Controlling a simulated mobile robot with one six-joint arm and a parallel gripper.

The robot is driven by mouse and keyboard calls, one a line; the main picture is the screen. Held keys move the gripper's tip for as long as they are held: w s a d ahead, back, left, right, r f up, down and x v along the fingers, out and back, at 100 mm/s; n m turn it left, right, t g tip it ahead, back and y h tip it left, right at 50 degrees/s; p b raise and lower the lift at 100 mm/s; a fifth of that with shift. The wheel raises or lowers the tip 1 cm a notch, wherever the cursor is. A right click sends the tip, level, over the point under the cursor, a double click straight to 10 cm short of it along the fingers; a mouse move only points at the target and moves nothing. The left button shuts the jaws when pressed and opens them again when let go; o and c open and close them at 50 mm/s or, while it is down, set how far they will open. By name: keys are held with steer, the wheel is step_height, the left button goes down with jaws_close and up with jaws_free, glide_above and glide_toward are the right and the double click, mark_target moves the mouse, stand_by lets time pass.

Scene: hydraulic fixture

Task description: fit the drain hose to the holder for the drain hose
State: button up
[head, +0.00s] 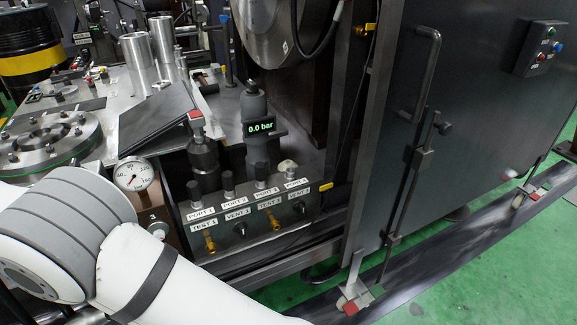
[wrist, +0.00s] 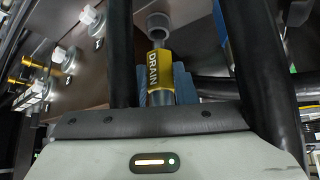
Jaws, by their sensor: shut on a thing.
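In the wrist view, my gripper (wrist: 161,99) is shut on the drain hose (wrist: 158,66), between its blue finger pads. The held part has a yellow band marked DRAIN and a grey cylindrical end fitting (wrist: 158,24) that points away from my gripper. Thick black tubes pass on both sides of the gripper; I cannot tell whether they belong to the hose. The holder for the drain hose cannot be made out in either view. The head view shows my white arm at the lower left, but not my gripper or the hose end.
A port block (head: 250,215) with labelled TEST and VENT ports stands in the head view. Beside it are a pressure gauge (head: 132,174) and a display reading 0.0 bar (head: 261,128). A large grey door (head: 465,120) fills the right. Brass fittings (wrist: 32,63) lie left in the wrist view.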

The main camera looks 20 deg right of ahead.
steer(key=shift+f+b, duration=1.1)
steer(key=shift+f, duration=0.4)
stand_by(0.6)
steer(key=o, duration=1)
steer(key=shift+o, duration=0.2)
